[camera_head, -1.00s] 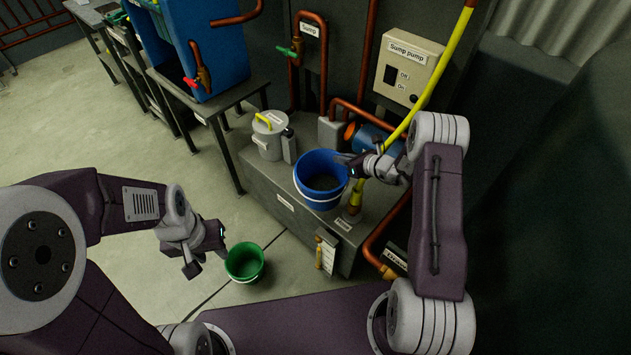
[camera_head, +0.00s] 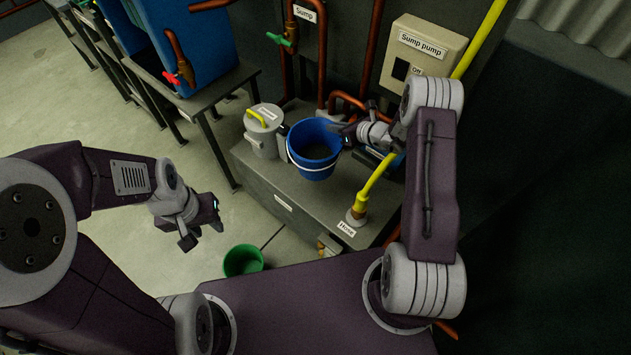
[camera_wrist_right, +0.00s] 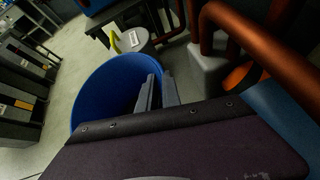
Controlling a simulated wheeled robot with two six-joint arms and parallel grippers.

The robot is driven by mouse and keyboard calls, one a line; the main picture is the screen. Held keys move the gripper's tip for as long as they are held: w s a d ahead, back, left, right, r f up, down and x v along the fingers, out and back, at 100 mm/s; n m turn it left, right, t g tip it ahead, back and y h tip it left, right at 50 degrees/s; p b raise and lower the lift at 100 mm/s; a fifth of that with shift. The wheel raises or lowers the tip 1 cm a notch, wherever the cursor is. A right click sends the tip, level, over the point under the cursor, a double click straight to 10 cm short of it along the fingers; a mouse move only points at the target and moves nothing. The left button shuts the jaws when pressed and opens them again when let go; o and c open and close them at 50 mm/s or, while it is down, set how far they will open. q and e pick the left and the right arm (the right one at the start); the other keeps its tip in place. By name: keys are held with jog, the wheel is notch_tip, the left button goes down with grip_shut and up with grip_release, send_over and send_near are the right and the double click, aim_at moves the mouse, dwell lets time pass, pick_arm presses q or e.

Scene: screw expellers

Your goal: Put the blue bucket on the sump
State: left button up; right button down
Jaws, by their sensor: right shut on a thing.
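The blue bucket (camera_head: 314,155) is upright over the top of the grey box-shaped sump (camera_head: 262,179); I cannot tell whether its base touches the top. It stands beside the white lidded can. My right gripper (camera_head: 343,131) is shut on the bucket's right rim. In the right wrist view the bucket (camera_wrist_right: 100,92) shows with both fingers of my right gripper (camera_wrist_right: 157,88) at its rim. My left gripper (camera_head: 204,228) is open and empty, out in front of the sump at the left.
The white can with a yellow handle (camera_head: 263,132) stands left of the bucket. A yellow hose (camera_head: 372,182) rises at the sump's right. A green bucket (camera_head: 243,261) is on the floor. Copper pipes and the sump pump box (camera_head: 424,56) are behind.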

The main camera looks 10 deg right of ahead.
jog(key=s+d+m+t+h, duration=0.2)
jog(key=s+d+m+h, duration=0.15)
jog(key=s+m, duration=0.2)
notch_tip(320, 180, down, 10)
jog(key=n+b, duration=0.1)
jog(key=b, duration=0.1)
jog(key=shift+a+b, duration=0.3)
jog(key=shift+a, duration=0.1)
dwell(0.4)
jog(key=shift+f, duration=0.1)
